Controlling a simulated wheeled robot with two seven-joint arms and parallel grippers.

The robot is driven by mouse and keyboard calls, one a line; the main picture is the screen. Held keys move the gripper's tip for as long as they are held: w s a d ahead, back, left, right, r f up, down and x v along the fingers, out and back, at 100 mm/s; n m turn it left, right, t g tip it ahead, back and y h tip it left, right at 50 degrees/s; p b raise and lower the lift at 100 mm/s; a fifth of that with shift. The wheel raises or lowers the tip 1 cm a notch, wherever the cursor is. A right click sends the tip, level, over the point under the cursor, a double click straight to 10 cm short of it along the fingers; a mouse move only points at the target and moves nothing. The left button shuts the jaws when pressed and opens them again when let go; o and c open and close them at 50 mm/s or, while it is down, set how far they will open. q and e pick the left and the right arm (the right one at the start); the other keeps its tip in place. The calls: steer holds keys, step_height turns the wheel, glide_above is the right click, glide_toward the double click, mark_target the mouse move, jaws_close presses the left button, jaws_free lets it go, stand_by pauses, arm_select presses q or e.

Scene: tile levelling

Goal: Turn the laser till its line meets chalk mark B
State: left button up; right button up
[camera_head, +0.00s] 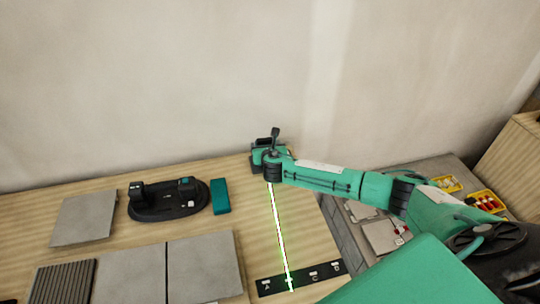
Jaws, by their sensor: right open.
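The laser (257,154), a small teal and dark device, stands at the back edge of the bench near the wall, partly hidden by my right gripper. Its bright green line (280,230) runs forward across the bench to a dark marked strip (325,274). The line crosses the strip between mark A (267,286) at the left and the middle mark (313,275). Mark B (337,267) looks to be the one near the strip's right end, well right of the line. My right gripper (272,166) is open at the laser; contact is unclear. My left gripper is out of view.
Grey tiles (205,267) lie at the front left, with a ribbed dark piece (63,283) beside them. A black two-cup lifter (168,200) and a teal block (221,196) lie behind. Yellow bins (487,202) stand at the right. My right arm covers the right side.

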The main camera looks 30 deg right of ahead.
steer(key=b+v, duration=0.1)
steer(key=v, duration=1)
steer(key=shift+s+a, duration=0.1)
